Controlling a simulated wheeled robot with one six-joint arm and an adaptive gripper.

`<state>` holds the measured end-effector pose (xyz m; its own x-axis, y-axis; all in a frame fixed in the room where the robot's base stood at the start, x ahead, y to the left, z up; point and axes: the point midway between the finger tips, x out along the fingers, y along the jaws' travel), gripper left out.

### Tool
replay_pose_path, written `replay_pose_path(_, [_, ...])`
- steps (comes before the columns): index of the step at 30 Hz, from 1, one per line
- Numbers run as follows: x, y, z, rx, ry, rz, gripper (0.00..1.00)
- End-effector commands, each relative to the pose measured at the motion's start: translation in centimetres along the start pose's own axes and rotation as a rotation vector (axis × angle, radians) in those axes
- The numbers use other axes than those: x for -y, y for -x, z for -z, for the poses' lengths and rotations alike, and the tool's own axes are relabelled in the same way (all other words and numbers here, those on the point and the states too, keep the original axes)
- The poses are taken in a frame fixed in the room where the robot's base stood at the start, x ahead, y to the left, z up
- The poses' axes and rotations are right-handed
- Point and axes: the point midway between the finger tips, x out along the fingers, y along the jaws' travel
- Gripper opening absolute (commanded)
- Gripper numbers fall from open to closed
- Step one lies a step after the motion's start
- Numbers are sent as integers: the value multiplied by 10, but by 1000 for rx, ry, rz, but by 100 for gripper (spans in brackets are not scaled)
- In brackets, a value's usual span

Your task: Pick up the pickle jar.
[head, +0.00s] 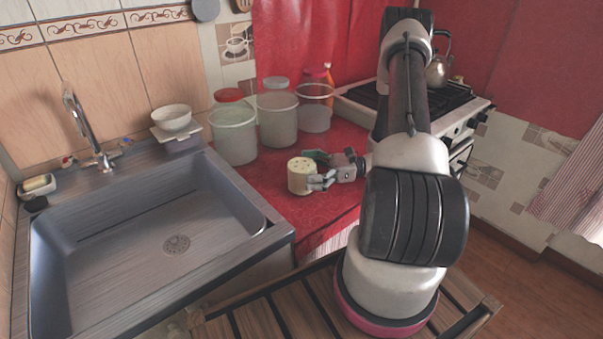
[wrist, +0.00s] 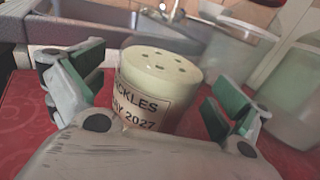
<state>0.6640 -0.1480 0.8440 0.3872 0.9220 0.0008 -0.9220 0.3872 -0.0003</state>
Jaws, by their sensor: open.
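The pickle jar (head: 299,175) is a small jar with a pale yellow lid with several dark holes. It stands upright on the red counter (head: 262,186). In the wrist view the jar (wrist: 152,88) shows a label with "CKLES" and "AY 2027" readable. My gripper (head: 318,170) is open at the jar's right side in the head view. In the wrist view my gripper (wrist: 158,98) has one green-padded finger on each side of the jar, with a gap at the right; contact at the left is unclear. The jar's lower part is hidden by my gripper's body.
Several large translucent canisters (head: 234,134) stand behind the jar. A metal sink (head: 150,225) lies to the left, with a white bowl (head: 171,118) at its back corner. A stove (head: 455,112) with a kettle (head: 438,70) is at the right. Red counter is bare in front of the jar.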

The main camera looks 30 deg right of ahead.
Motion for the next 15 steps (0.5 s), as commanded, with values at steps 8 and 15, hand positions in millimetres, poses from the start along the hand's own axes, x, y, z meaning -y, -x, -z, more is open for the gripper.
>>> replay_pose_path(8, [0,-5,0,-1,0,-1,100])
replay_pose_path(15, [0,-4,0,-1,0,-1,56])
